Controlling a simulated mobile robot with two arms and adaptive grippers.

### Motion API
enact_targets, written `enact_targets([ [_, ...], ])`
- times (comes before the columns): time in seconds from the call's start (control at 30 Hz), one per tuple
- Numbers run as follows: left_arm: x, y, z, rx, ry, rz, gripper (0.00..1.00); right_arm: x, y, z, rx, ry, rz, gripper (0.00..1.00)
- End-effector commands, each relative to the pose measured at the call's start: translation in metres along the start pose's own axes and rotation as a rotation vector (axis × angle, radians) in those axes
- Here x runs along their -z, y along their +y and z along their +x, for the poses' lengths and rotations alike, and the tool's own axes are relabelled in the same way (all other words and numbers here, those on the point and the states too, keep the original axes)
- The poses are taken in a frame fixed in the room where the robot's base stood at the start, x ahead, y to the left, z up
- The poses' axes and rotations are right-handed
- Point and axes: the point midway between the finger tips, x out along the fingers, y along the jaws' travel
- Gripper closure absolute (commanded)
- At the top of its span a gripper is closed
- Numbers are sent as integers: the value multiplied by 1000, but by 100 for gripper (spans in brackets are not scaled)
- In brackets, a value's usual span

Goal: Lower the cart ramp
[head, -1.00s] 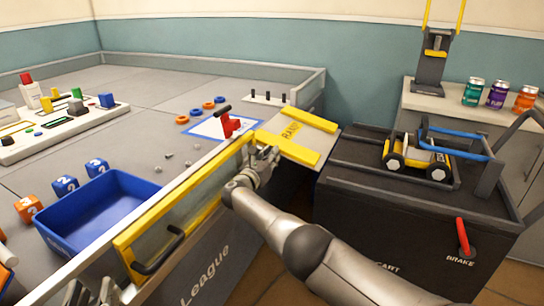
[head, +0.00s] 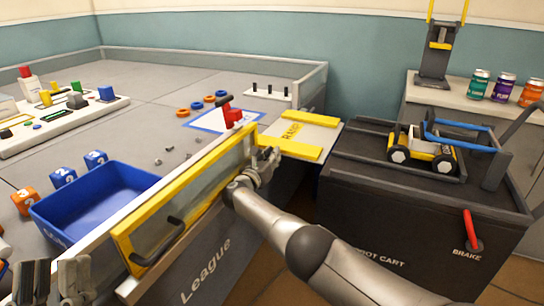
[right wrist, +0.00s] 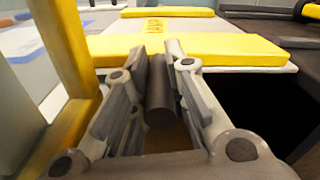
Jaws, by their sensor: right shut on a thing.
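The ramp (head: 312,134), a light panel with yellow side strips and lettering, spans from the arena table's edge to the top edge of the black robot cart (head: 360,215). It looks about level in the head view. Its yellow strip also shows in the right wrist view (right wrist: 210,47). My right gripper (head: 268,162) is at the near side of the ramp, shut on a dark round bar (right wrist: 160,95), which looks like the ramp handle. My left gripper (head: 54,278) is open and empty at the bottom left, by the arena's front wall.
A clear gate with a yellow frame (head: 190,205) and black handle stands along the arena's front edge, close to my right gripper. A small wheeled robot (head: 422,150) sits on the cart near the red brake lever (head: 470,228). A blue bin (head: 100,200) is inside the arena.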

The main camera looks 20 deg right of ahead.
Motion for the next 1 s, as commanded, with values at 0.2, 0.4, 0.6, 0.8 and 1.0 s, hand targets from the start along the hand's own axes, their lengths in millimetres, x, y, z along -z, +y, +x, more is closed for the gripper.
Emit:
enact_targets([
  [0.2,0,0,0,0,-1,0,65,1,4,-3,-10,3,3,81],
  [0.4,0,0,0,1,-1,0,65,0,4,-3,-9,1,1,64],
  [0.6,0,0,0,1,-2,0,65,0,4,-8,-6,-1,0,61],
  [0.8,0,0,0,0,-2,0,65,0,3,-21,-5,-2,0,61],
  [1.0,0,0,0,0,-2,0,65,0,1,-40,-4,-1,0,61],
])
